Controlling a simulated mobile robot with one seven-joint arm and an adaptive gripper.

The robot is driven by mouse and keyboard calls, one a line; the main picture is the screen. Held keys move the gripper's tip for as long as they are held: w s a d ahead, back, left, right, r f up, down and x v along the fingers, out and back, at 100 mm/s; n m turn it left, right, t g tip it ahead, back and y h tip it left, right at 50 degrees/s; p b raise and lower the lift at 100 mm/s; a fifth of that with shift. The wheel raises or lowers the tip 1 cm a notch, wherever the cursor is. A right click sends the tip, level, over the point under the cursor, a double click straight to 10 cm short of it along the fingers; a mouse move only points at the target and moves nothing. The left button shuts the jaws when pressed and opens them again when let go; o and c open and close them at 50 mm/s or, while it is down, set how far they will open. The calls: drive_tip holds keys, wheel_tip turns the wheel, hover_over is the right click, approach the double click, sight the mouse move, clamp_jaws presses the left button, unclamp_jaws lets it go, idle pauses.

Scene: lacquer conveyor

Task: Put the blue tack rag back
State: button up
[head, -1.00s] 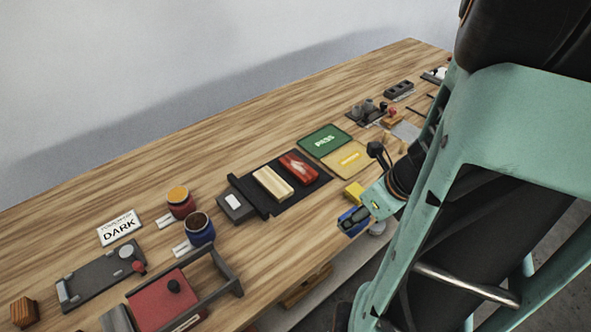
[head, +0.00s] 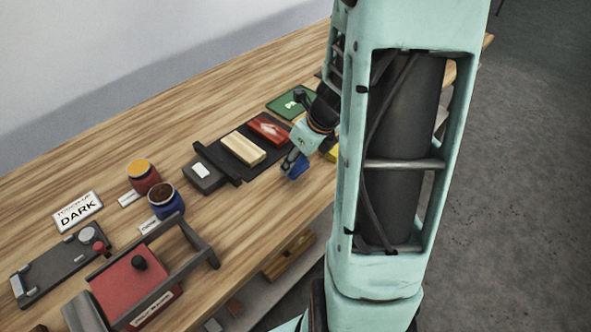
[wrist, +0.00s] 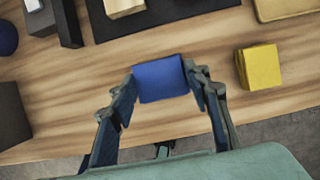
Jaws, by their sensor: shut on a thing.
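The blue tack rag (wrist: 160,80) is a small blue block between my gripper's fingertips in the wrist view. My gripper (head: 293,162) is shut on it and holds it over the front part of the wooden bench, in front of the black mat (head: 267,168). The rag also shows in the head view (head: 299,167), partly hidden by the fingers. A yellow block (wrist: 258,67) sits on the bench to the right of my gripper in the wrist view; in the head view my arm mostly hides it.
The black mat bears a pale wood block (head: 243,148) and a red block (head: 268,128). A green mat (head: 290,101) lies behind. Left are a grey box (head: 202,175), a blue jar (head: 166,203), an orange-topped jar (head: 143,176) and a red caddy (head: 125,290).

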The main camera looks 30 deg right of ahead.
sight(298, 164)
drive_tip(key=shift+w+f+b, duration=0.2)
drive_tip(key=shift+f+b, duration=1.25)
drive_tip(key=shift+f, duration=0.25)
drive_tip(key=shift+f, duration=0.1)
drive_tip(key=o, duration=1)
drive_tip(key=shift+r, duration=0.2)
drive_tip(key=p+v, duration=0.3)
drive_tip(key=v, duration=0.9)
drive_tip(key=shift+p, duration=0.3)
